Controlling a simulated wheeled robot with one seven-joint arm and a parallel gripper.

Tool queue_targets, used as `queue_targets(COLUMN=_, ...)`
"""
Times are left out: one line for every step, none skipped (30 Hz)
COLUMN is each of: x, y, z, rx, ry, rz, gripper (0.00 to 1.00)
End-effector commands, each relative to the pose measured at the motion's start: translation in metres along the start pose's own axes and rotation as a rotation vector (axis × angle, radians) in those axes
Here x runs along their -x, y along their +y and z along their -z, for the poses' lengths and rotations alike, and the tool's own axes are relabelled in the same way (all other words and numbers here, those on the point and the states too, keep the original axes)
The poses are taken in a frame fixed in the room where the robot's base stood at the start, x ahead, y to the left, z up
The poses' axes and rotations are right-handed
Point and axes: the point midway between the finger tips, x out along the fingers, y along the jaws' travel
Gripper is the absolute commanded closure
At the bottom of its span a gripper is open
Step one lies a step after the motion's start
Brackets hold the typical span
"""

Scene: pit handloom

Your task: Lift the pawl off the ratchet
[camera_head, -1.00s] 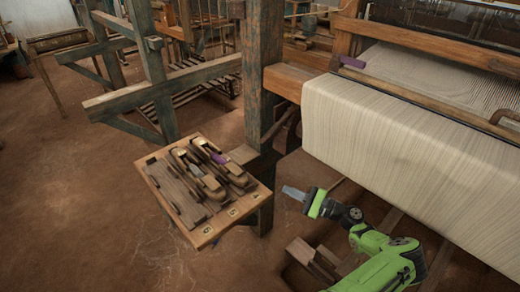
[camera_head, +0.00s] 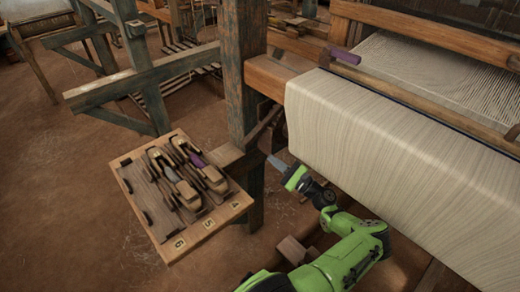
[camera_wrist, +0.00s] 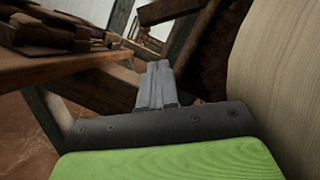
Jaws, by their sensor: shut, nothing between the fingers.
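My gripper (camera_head: 278,163) is shut and empty, just right of the dark green post and below the left end of the cloth roll. In the wrist view its grey fingers (camera_wrist: 158,80) point forward, closed together. A dark rusty-brown part (camera_wrist: 208,55), likely the ratchet, stands ahead and to the right of the fingertips, beside the cloth roll. In the head view a brown part (camera_head: 264,128) shows between post and roll. A brown bar (camera_wrist: 165,11) at the top of the wrist view may be the pawl; I cannot tell surely. The fingers appear apart from both.
The cream cloth roll (camera_head: 380,150) is close on the right. A wooden board (camera_head: 150,222) with several shuttles and numbered marks juts out left of the post (camera_head: 241,80). A wooden block (camera_head: 292,250) is low by my arm. The earth floor at left is clear.

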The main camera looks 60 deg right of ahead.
Motion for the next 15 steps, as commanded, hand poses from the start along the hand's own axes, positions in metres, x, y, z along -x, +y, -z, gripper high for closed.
queue_targets(x=-0.012, y=0.002, z=0.000, rx=0.000, ry=-0.002, rz=-0.005, gripper=1.00)
queue_targets(x=-0.018, y=0.001, z=0.000, rx=0.000, ry=-0.002, rz=-0.005, gripper=1.00)
queue_targets(x=-0.027, y=0.001, z=0.000, rx=0.000, ry=-0.003, rz=-0.003, gripper=1.00)
queue_targets(x=-0.033, y=0.002, z=0.000, rx=0.000, ry=-0.003, rz=-0.004, gripper=1.00)
queue_targets(x=-0.038, y=0.001, z=-0.003, rx=-0.001, ry=-0.003, rz=-0.003, gripper=1.00)
queue_targets(x=-0.043, y=0.000, z=-0.010, rx=0.000, ry=-0.003, rz=-0.004, gripper=1.00)
queue_targets(x=-0.046, y=0.000, z=-0.014, rx=-0.001, ry=-0.002, rz=-0.004, gripper=1.00)
queue_targets(x=-0.050, y=0.000, z=-0.018, rx=-0.001, ry=-0.002, rz=-0.004, gripper=1.00)
queue_targets(x=-0.053, y=0.000, z=-0.021, rx=-0.001, ry=-0.002, rz=-0.003, gripper=1.00)
queue_targets(x=-0.055, y=0.000, z=-0.023, rx=0.000, ry=-0.002, rz=-0.003, gripper=1.00)
queue_targets(x=-0.057, y=0.000, z=-0.025, rx=0.000, ry=-0.001, rz=-0.002, gripper=1.00)
queue_targets(x=-0.059, y=0.000, z=-0.027, rx=0.000, ry=-0.001, rz=-0.002, gripper=1.00)
queue_targets(x=-0.060, y=0.001, z=-0.028, rx=0.000, ry=0.000, rz=-0.002, gripper=1.00)
queue_targets(x=-0.060, y=0.001, z=-0.028, rx=0.000, ry=0.000, rz=-0.002, gripper=1.00)
queue_targets(x=-0.061, y=0.001, z=-0.028, rx=0.000, ry=0.001, rz=-0.002, gripper=1.00)
